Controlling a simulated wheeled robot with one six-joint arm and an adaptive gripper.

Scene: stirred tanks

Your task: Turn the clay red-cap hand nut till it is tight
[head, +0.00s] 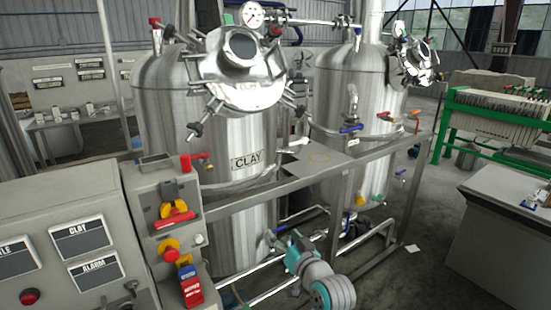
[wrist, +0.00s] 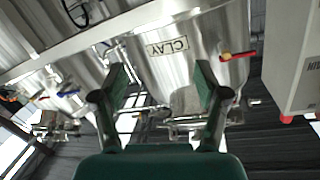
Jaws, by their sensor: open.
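The clay tank (head: 225,135) is a steel vessel with a CLAY plate (head: 247,161). Its round lid (head: 243,70) is ringed by several dark-ended hand nuts (head: 195,130). A red-topped fitting (head: 154,21) stands at the tank's upper left; I cannot tell whether it is the red-cap hand nut. In the wrist view, rotated nearly upside down, the clay tank (wrist: 190,75) and its CLAY plate (wrist: 167,47) lie beyond my gripper (wrist: 162,78). My gripper is open, with nothing between its fingers. The lid and its nuts do not show clearly there. The head view does not show my gripper.
A control panel (head: 70,240) and a switch post (head: 165,225) stand at front left. A grey rail (head: 300,187) runs before the tanks, with a teal pump (head: 318,278) below. A second tank (head: 355,125) stands to the right. Floor is open at right centre.

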